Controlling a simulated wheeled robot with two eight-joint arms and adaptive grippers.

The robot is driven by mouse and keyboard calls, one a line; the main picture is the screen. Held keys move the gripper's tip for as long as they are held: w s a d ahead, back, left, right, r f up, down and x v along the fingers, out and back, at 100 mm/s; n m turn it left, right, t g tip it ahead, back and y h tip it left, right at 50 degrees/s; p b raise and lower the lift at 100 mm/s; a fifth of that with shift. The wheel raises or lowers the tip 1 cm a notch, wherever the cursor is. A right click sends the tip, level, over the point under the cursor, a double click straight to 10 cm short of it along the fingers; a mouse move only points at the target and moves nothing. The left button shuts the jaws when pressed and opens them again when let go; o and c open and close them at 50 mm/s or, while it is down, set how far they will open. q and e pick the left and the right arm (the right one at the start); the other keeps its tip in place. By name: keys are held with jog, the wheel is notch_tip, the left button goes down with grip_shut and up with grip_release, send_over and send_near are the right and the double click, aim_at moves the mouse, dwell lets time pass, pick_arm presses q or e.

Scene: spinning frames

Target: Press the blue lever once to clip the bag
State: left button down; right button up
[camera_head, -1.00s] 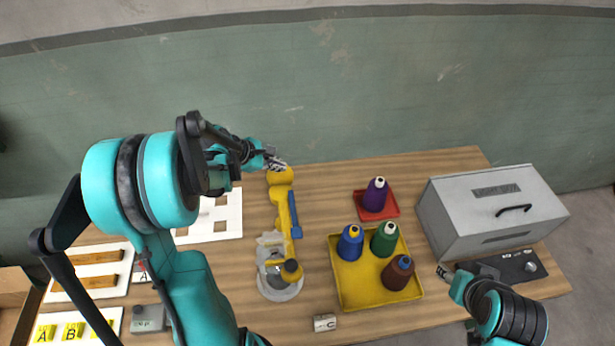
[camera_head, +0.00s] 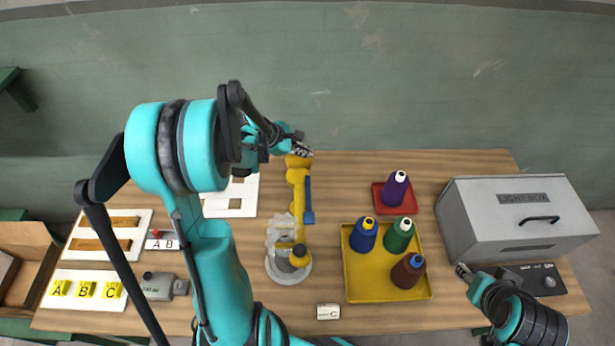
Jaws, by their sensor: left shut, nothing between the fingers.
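A yellow machine (camera_head: 298,178) stands on the wooden table near the middle, with a round grey base at its front end. The blue lever (camera_head: 308,201) runs along its right side. A pale grey, crumpled-looking piece (camera_head: 280,232) lies against the machine's left side by the base; I cannot tell whether it is the bag. My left gripper (camera_head: 304,152) is shut and empty at the far end of the machine, beyond the blue lever. I cannot tell whether it touches the yellow part. My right gripper (camera_head: 462,271) is low at the right, its fingers too small to read.
A yellow tray (camera_head: 388,292) holds blue, green and brown cones. A red tray (camera_head: 379,198) holds a purple cone. A grey light box (camera_head: 480,220) stands at the right. White boards (camera_head: 240,188) and labelled blocks lie left, partly behind my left arm.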

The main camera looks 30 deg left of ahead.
pick_arm(q)
notch_tip(320, 180, down, 6)
jog(key=b, duration=0.4)
jog(key=shift+s+d, duration=0.3)
jog(key=shift+s, duration=0.1)
dwell(0.8)
jog(key=shift+f+b, duration=0.4)
jog(key=shift+b, duration=0.2)
